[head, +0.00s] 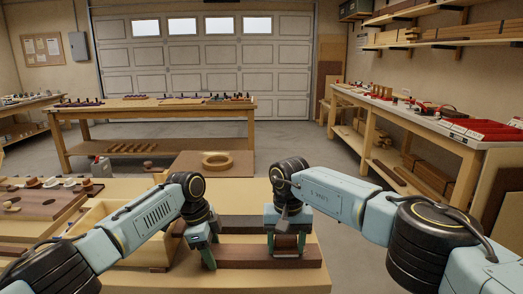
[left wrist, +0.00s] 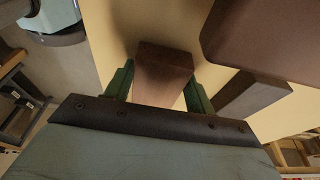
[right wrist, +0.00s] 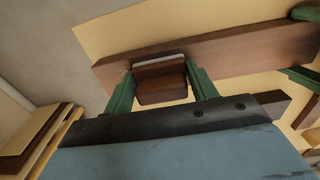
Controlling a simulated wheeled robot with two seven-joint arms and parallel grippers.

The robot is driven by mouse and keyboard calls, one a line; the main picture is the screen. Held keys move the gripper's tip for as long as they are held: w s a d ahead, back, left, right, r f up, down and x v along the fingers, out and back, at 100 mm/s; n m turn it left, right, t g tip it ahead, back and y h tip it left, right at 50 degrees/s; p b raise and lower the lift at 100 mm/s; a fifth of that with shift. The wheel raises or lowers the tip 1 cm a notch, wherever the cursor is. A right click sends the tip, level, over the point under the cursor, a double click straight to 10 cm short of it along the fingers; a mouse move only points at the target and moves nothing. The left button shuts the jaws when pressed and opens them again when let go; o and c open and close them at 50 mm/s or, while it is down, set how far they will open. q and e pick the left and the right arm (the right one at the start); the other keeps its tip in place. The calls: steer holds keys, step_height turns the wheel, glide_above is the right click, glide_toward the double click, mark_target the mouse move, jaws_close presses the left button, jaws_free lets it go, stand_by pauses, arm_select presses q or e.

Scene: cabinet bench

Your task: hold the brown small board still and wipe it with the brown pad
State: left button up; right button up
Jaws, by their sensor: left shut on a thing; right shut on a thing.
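The brown small board (head: 245,256) lies flat along the front of the bench. My left gripper (head: 205,254) is shut on its left end, with the green fingers on either side; the board's end (left wrist: 165,75) shows between them in the left wrist view. My right gripper (head: 286,250) is shut on the brown pad (right wrist: 160,84), over the right part of the board. The pad has a pale edge and appears to rest on the board (right wrist: 230,50); exact contact is hard to tell. The fingers partly hide the pad in the head view.
A darker board (head: 240,223) lies just behind the small board. An open wooden box (head: 100,213) and a brown rack with knobs (head: 45,205) stand at the left of the bench. Bare bench top (head: 308,264) shows at the right end.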

mark_target(313, 253)
steer(key=shift+d+f, duration=0.2)
steer(key=shift+d, duration=1.25)
steer(key=shift+d+r, duration=0.15)
steer(key=shift+d, duration=0.9)
steer(key=shift+d+r, duration=0.1)
steer(key=shift+d, duration=0.95)
steer(key=shift+d+f, duration=0.15)
steer(key=shift+d, duration=1.15)
steer(key=shift+a, duration=5.85)
steer(key=shift+d, duration=1.6)
steer(key=shift+d, duration=0.1)
